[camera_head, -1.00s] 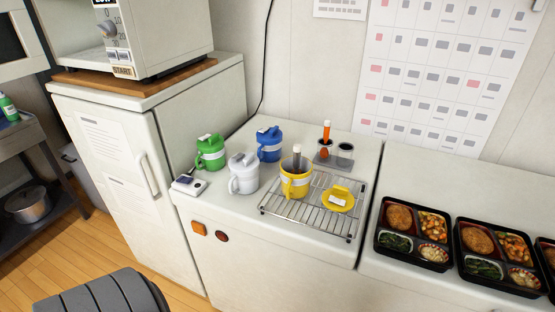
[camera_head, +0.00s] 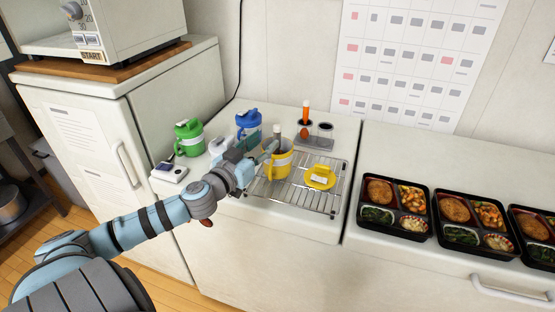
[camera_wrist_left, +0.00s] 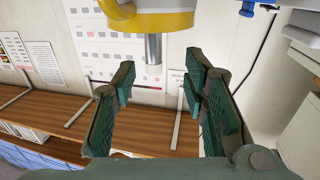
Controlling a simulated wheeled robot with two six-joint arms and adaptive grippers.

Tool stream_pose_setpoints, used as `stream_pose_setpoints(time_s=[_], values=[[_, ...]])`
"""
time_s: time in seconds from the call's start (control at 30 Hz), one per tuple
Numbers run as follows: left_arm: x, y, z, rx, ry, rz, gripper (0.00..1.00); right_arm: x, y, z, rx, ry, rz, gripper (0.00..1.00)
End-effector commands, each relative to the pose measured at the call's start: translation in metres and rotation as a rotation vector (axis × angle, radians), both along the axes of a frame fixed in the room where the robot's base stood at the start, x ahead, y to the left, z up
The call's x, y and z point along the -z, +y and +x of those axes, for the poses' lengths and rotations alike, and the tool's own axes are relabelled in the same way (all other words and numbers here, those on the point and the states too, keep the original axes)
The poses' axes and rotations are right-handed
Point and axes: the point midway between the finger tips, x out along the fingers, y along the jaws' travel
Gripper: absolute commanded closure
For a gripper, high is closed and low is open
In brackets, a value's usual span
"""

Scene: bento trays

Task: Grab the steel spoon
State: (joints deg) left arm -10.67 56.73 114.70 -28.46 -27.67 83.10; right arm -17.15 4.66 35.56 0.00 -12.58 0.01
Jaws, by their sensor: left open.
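The steel spoon (camera_head: 277,131) stands in the yellow mug (camera_head: 281,166), with only its grey handle showing above the rim. Its bowl is hidden in the mug. The mug stands on a wire rack (camera_head: 310,199). My left gripper (camera_head: 266,150) is just left of the handle, near the mug's rim, with empty jaws. In the left wrist view the picture is upside down: the yellow mug (camera_wrist_left: 150,20) is at the top and the spoon handle (camera_wrist_left: 153,48) points down toward the gap between the open fingers (camera_wrist_left: 160,80). My right gripper is not in view.
A holder with an orange-handled item (camera_head: 306,112) stands behind. Bento trays (camera_head: 394,207) are at right.

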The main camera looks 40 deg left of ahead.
Motion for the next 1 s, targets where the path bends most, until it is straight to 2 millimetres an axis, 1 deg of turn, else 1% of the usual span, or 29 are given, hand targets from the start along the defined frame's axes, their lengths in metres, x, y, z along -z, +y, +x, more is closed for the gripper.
stream_pose_setpoints(time_s=[0.03,0.23,0.37,0.4,0.47,0.53,0.7,0.77,0.8,0.97,1.0], values=[[-0.003,0.001,0.006,-0.003,-0.004,-0.006,0.60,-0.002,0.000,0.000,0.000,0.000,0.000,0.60],[-0.005,0.000,0.025,0.000,-0.004,-0.007,0.60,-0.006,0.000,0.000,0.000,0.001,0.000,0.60],[-0.005,-0.002,0.048,0.001,-0.007,-0.012,0.60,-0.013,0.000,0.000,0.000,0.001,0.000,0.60],[-0.004,0.000,0.055,0.000,-0.004,-0.010,0.60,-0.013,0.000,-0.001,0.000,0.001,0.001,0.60],[-0.003,0.001,0.062,0.001,-0.003,-0.008,0.60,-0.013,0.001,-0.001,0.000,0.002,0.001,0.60],[-0.003,0.001,0.067,0.003,-0.003,-0.005,0.60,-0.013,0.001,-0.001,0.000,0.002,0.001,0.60],[-0.002,0.001,0.067,0.003,0.000,0.000,0.60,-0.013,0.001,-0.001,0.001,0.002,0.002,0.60],[-0.002,0.001,0.067,0.003,0.000,0.000,0.68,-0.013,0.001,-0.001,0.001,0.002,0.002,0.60],[-0.002,0.001,0.067,0.003,0.000,0.000,0.74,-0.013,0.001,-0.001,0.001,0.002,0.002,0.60],[-0.001,0.001,0.066,0.002,0.000,0.001,1.00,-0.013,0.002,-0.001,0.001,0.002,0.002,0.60],[-0.001,0.001,0.066,0.002,0.001,0.001,1.00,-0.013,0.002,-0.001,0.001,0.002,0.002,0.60]])
